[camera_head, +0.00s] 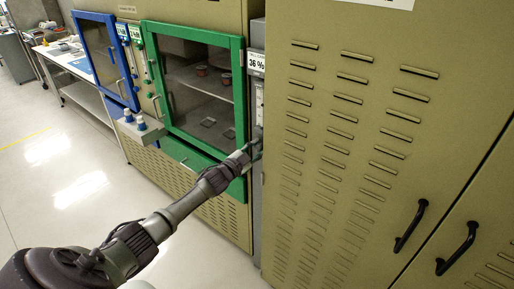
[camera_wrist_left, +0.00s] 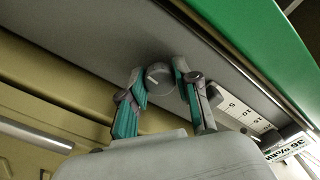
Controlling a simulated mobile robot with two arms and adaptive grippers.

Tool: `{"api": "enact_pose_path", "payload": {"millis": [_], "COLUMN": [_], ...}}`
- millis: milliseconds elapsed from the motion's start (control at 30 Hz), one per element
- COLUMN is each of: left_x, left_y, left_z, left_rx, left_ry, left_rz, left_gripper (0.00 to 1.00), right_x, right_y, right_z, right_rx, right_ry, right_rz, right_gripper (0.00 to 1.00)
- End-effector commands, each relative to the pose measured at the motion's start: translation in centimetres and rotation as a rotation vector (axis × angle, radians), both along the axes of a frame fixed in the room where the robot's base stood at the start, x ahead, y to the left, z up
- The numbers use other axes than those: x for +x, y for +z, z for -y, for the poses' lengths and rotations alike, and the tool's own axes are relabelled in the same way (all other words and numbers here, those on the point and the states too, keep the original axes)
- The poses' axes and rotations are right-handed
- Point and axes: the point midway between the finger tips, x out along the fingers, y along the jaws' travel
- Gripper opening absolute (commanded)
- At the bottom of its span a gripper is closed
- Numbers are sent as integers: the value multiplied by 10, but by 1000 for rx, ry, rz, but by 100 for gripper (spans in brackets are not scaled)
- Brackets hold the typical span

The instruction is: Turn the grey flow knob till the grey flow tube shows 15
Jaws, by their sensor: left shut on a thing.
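In the left wrist view the grey flow knob (camera_wrist_left: 158,76) is a round dial on a narrow grey panel. My left gripper (camera_wrist_left: 160,72) has one finger on each side of it and is shut on it. The grey flow tube's white scale (camera_wrist_left: 242,112) runs along the same panel, to the right of the knob; its float cannot be made out. In the head view my left gripper (camera_head: 254,146) is at the grey panel, below the tube (camera_head: 259,103). The knob is hidden there. My right gripper is not in view.
A "36 %" display (camera_head: 256,62) sits above the tube. A green-framed cabinet door (camera_head: 237,105) is left of the panel, and a blue-framed door (camera_head: 85,42) is farther left. A tan louvred cabinet (camera_head: 345,175) closes off the right. The floor at left is clear.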

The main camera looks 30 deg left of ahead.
Motion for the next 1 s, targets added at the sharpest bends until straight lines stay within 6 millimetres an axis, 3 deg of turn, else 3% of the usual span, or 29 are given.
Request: {"api": "enact_pose_path", "payload": {"millis": [500,1000], "left_x": [-1,-1], "left_y": [-2,-3], "left_z": [0,0], "left_rx": [-388,-498], "left_ry": [2,1], "left_rz": [-35,-44], "left_gripper": [0,0], "right_x": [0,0], "right_y": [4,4], "right_z": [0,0], "right_rx": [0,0], "right_ry": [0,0], "right_rz": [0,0], "right_gripper": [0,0]}}
